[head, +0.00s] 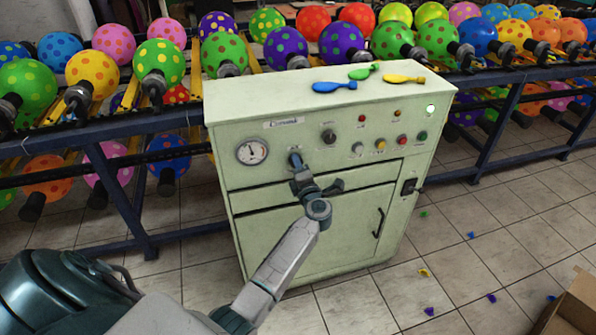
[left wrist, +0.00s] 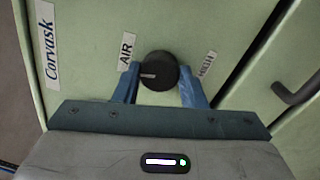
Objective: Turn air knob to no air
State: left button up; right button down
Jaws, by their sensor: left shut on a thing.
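The pale green machine (head: 310,235) stands in the middle of the head view. My left gripper (head: 295,159) reaches its front panel, right of the round gauge. In the left wrist view, the round black air knob (left wrist: 160,66) sits between the two blue fingers, and the gripper is shut on it. A pale mark on the knob points left. An "AIR" label (left wrist: 127,50) is at the knob's upper left; a second label (left wrist: 207,64) on its right is hard to read. In the head view the gripper hides the knob. My right gripper is not in view.
Another black knob (head: 329,136), a gauge (head: 252,152) and several buttons share the panel. Blue, green and yellow deflated balloons (head: 335,87) lie on top. Racks of inflated balloons stand behind. A cardboard box (head: 575,305) is at the lower right, and the tiled floor between is mostly clear.

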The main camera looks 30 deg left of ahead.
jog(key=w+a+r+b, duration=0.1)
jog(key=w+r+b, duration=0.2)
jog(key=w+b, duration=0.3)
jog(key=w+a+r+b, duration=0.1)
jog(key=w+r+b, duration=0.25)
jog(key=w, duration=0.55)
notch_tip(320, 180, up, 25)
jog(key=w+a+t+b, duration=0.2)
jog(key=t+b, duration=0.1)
jog(key=b, duration=0.5)
pick_arm(q)
jog(key=n+b, duration=0.2)
jog(key=n, duration=1)
jog(key=n+g+b, duration=0.1)
jog(key=n+b, duration=0.1)
jog(key=n, duration=1.1)
jog(key=shift+h+b, duration=0.3)
jog(key=shift+b, duration=0.1)
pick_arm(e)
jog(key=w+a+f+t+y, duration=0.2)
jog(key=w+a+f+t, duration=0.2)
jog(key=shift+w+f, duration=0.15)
pick_arm(q)
jog(key=shift+r, duration=0.1)
